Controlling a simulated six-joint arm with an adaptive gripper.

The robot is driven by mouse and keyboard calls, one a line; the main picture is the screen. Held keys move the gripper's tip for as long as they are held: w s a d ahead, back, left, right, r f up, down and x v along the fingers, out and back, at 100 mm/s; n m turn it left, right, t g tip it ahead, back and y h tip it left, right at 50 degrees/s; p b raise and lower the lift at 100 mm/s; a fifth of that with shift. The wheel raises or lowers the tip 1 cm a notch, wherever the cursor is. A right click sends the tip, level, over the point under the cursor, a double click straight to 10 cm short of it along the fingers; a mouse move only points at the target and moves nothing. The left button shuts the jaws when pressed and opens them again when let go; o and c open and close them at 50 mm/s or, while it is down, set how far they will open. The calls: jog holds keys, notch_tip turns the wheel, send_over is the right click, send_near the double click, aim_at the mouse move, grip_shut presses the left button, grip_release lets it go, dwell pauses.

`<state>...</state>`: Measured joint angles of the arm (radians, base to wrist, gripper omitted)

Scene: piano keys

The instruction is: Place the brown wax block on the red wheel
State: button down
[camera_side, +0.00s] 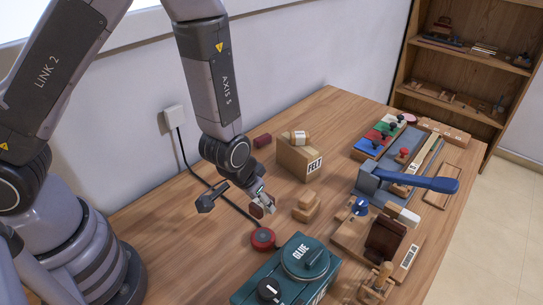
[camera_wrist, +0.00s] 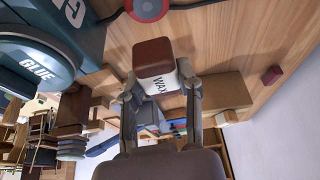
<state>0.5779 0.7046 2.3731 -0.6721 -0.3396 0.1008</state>
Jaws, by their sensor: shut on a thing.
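The brown wax block (camera_wrist: 154,56) has a white band lettered WAX and sits between the fingers of my gripper (camera_wrist: 158,92) in the wrist view. In the side view my gripper (camera_side: 264,204) is shut on the wax block (camera_side: 256,211) and holds it above the table. The red wheel (camera_side: 263,239) is a round red disc with a grey centre, lying on the table below and slightly right of the block in that picture. The wheel also shows at the top edge of the wrist view (camera_wrist: 147,8), partly cut off, beyond the block. Block and wheel look apart.
A teal GLUE container (camera_side: 290,270) stands close to the wheel. A FELT box (camera_side: 299,157) and a small wooden block (camera_side: 306,206) are right of my gripper. A dark cable (camera_side: 215,187) runs from the wall socket to the wheel. A dark red block (camera_side: 262,141) lies behind.

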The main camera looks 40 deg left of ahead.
aim_at(267, 233)
jog(key=f, duration=0.8)
jog(key=shift+s+d, duration=0.15)
jog(key=shift+d, duration=0.05)
jog(key=c, duration=0.7)
grip_release()
jog(key=shift+f, duration=0.1)
jog(key=shift+c, duration=0.2)
